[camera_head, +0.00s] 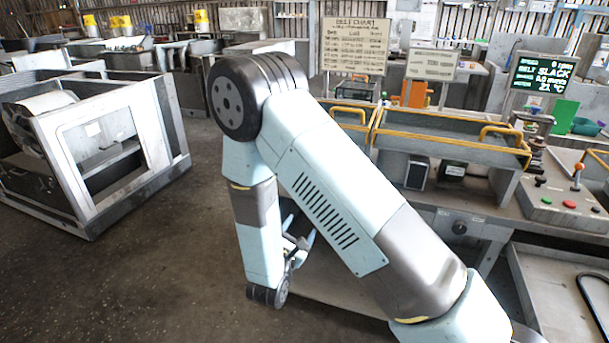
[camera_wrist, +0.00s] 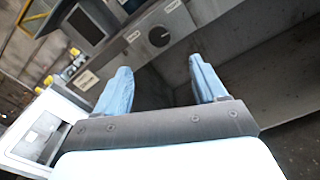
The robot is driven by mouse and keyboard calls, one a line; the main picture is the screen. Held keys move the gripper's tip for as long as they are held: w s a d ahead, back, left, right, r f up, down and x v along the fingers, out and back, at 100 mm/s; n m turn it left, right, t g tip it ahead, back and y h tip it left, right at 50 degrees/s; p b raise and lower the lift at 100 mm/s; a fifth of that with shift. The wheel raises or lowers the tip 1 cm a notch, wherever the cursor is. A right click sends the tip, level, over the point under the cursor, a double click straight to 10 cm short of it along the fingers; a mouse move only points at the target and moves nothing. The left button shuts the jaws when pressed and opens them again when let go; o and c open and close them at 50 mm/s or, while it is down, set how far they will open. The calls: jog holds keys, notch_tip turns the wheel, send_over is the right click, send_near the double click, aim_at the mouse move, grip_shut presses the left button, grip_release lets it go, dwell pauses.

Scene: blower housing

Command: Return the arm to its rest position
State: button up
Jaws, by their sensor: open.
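My arm (camera_head: 335,190) is bent, with its elbow raised in the middle of the head view and its forearm hanging down. My gripper (camera_wrist: 160,84) shows in the wrist view with its two light blue fingers apart and nothing between them. In the head view my gripper (camera_head: 300,240) is partly hidden behind my own arm. It hangs in front of the workbench (camera_head: 465,222), clear of its top. In the wrist view the bench front with a dark round knob (camera_wrist: 159,36) lies beyond the fingers.
A grey blower housing (camera_head: 105,150) stands on the floor at the left. The bench carries yellow-handled trays (camera_head: 450,137), a display reading "BELT SLACK" (camera_head: 542,73) and a control box with buttons (camera_head: 560,203). A belt chart (camera_head: 355,46) stands behind. Floor (camera_head: 150,270) at the front left is clear.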

jog(key=s+d+r+m+g+h, duration=0.35)
jog(key=d+r+m+g, duration=0.4)
jog(key=d+r, duration=0.35)
jog(key=s+d+r+m+g+h, duration=0.2)
jog(key=d+r+m+g+h, duration=0.2)
jog(key=d+r+m+g, duration=0.55)
jog(key=s+d+r+m+t+y, duration=0.2)
jog(key=s+r+m+y, duration=0.3)
jog(key=s, duration=0.4)
jog(key=s+d+r+m+t+y, duration=0.3)
jog(key=s+d+r+m+y, duration=0.1)
jog(key=s+r+y, duration=0.4)
jog(key=shift+s+r+m, duration=0.15)
jog(key=shift+s+m, duration=0.45)
jog(key=shift+m, duration=0.1)
jog(key=shift+d, duration=0.1)
